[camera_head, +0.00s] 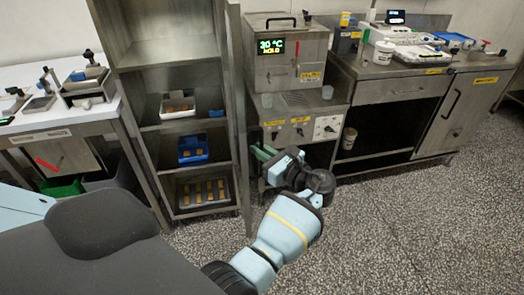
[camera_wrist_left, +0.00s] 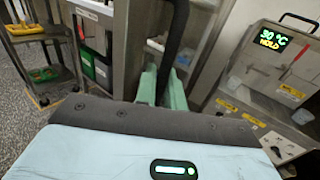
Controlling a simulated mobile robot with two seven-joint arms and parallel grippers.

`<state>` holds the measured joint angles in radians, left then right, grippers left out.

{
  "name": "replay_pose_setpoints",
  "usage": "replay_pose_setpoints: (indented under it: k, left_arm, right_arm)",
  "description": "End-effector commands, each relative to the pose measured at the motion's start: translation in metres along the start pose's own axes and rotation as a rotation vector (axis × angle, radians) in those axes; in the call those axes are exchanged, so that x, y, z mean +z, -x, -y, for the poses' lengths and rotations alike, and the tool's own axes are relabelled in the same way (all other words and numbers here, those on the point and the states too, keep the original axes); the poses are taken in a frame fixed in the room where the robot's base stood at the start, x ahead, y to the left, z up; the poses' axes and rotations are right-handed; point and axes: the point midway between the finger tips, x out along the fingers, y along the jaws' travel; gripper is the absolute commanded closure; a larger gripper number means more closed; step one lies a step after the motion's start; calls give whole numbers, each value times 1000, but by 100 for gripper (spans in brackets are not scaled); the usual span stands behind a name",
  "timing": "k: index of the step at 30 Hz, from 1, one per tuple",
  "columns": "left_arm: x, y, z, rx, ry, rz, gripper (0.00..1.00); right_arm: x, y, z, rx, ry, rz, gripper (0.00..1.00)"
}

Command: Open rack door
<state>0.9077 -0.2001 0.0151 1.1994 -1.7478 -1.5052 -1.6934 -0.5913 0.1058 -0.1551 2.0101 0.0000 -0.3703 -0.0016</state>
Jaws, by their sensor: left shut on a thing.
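The steel rack (camera_head: 124,95) stands left of centre in the head view, with its front open and its shelves showing. The rack door (camera_head: 240,110) is seen nearly edge-on at the rack's right side, standing out from it. My left gripper (camera_head: 261,153) is at the right face of the door, at mid-height. In the left wrist view its green fingers (camera_wrist_left: 162,88) are closed around the dark upright door handle (camera_wrist_left: 176,40). The head view hides most of the handle. My right gripper is in neither view.
The rack holds trays, among them a blue tray (camera_head: 193,149). A steel machine (camera_head: 287,75) reading 30 °C HOLD stands close right of the door. A counter (camera_head: 395,85) is further right, a white table (camera_head: 50,118) left. Speckled floor is clear at front right.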

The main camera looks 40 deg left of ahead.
Motion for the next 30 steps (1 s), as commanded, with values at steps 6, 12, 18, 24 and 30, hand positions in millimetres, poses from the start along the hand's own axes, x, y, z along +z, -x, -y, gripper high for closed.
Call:
replay_pose_setpoints:
  k: [6, 12, 18, 24, 30]
  left_arm:
    - [0, -1, 0, 2, -1, 1, 100]
    - [0, -1, 0, 1, -1, 0, 75]
    - [0, 0, 0, 1, -1, 0, 75]
    - [0, 10, 0, -1, 0, -1, 75]
    - [0, 41, 0, -1, -1, -2, 75]
  right_arm:
    - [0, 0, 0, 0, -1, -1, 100]
    - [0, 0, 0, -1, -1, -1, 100]
    - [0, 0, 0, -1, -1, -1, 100]
    - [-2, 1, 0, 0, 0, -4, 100]
    - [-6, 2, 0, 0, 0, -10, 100]
